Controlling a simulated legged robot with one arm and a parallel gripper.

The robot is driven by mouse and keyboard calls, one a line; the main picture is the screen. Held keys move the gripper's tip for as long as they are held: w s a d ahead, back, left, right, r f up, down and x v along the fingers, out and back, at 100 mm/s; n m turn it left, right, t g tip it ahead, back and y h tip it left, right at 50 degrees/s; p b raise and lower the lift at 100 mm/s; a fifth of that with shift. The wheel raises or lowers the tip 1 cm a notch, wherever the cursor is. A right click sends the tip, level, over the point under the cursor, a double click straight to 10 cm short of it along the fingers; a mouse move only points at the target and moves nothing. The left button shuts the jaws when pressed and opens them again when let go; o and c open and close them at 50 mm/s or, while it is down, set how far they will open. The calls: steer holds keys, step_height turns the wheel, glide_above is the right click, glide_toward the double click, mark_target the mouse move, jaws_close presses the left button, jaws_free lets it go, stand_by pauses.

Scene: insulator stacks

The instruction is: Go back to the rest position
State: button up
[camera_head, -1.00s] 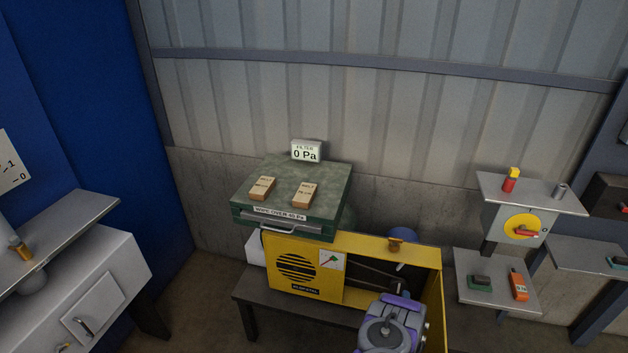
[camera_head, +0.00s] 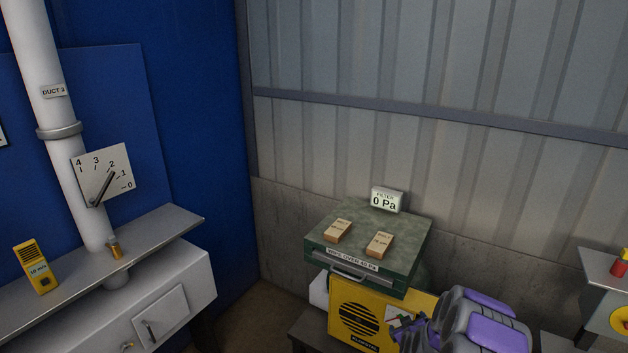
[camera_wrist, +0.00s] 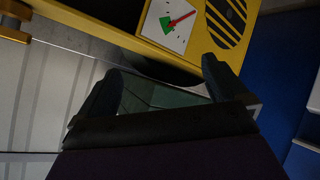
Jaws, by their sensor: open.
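My arm shows in purple and grey at the lower right of the head view, in front of the yellow machine (camera_head: 360,318). My gripper (camera_wrist: 160,85) shows in the wrist view with its two dark fingers apart and nothing between them. Beyond the fingers is a dark green surface. The yellow machine (camera_wrist: 150,45) with a small dial (camera_wrist: 172,22) and a slotted round grille is close to the fingers in the wrist view. In the head view my arm hides the machine's right side.
A green case (camera_head: 400,230) with two wooden blocks and a display (camera_head: 387,200) reading 0 Pa stands above the yellow machine. A grey bench (camera_head: 170,230) with a yellow meter (camera_head: 36,268) and a duct (camera_head: 50,100) stands left. A grey stand (camera_head: 600,280) is right.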

steer(key=s+a+r+g+y, duration=0.4)
steer(key=s+a+r+g, duration=0.2)
steer(key=s+a+r, duration=1)
steer(key=s+r+m+g, duration=0.1)
steer(key=s+r+g, duration=0.1)
steer(key=s, duration=0.9)
steer(key=s+r+m+g+h+b, duration=0.1)
steer(key=s+r, duration=0.4)
steer(key=s, duration=0.7)
steer(key=s+r+m+g, duration=0.2)
steer(key=s+r+g, duration=0.1)
steer(key=s, duration=0.9)
steer(key=shift+s+r+g+h, duration=0.2)
steer(key=shift+r+g+h, duration=0.15)
steer(key=shift+r, duration=0.4)
steer(key=shift+d, duration=0.1)
